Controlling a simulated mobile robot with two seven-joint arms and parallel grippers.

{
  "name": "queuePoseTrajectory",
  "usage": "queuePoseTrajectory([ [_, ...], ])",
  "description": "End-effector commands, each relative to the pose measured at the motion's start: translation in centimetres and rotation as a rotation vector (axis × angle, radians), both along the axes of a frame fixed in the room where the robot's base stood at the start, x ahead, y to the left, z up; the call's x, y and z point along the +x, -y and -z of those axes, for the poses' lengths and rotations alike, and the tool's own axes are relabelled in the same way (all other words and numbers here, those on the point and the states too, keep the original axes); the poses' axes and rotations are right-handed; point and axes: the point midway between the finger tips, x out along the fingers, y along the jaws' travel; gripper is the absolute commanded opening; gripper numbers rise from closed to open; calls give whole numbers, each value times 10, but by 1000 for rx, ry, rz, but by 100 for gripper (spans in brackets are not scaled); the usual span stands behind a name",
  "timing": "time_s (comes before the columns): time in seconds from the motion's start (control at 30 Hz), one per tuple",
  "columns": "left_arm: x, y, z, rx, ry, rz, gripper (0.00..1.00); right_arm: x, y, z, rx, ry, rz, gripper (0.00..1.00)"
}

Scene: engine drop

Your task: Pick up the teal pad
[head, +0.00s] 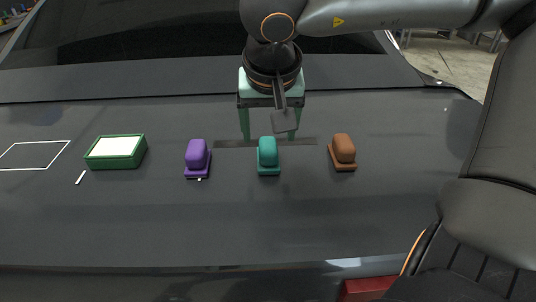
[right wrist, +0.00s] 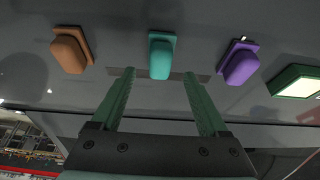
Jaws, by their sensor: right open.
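The teal pad (head: 268,156) is a small rounded block on a flat base, standing on the dark surface between the purple and brown pads. It also shows in the right wrist view (right wrist: 160,58), just beyond my fingertips. My right gripper (head: 270,138) is open and empty, with its two green fingers pointing down behind the teal pad. In the right wrist view the fingers (right wrist: 158,72) are spread to either side of the teal pad's line, apart from it. My left gripper is in neither view.
A purple pad (head: 197,158) stands to the left and a brown pad (head: 343,152) to the right. A green box with a white top (head: 116,151) and a white outlined square (head: 35,155) lie farther left. The front of the dark surface (head: 250,225) is clear.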

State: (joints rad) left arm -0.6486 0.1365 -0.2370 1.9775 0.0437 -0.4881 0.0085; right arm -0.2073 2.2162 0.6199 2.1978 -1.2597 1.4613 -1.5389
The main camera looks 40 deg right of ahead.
Motion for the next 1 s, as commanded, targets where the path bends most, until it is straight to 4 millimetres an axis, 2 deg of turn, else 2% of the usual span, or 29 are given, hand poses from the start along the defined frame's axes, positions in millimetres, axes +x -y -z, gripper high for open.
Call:
queuePoseTrajectory([
  [0.17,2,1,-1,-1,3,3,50,5,4,14,2,-4,0,78],
  [0.4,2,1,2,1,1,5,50,16,14,45,3,-3,0,78],
  [0.7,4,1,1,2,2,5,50,19,15,50,1,1,1,78],
  [0.77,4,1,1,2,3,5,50,19,15,50,1,1,1,73],
  [1.0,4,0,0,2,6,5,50,19,15,50,1,1,1,46],
])
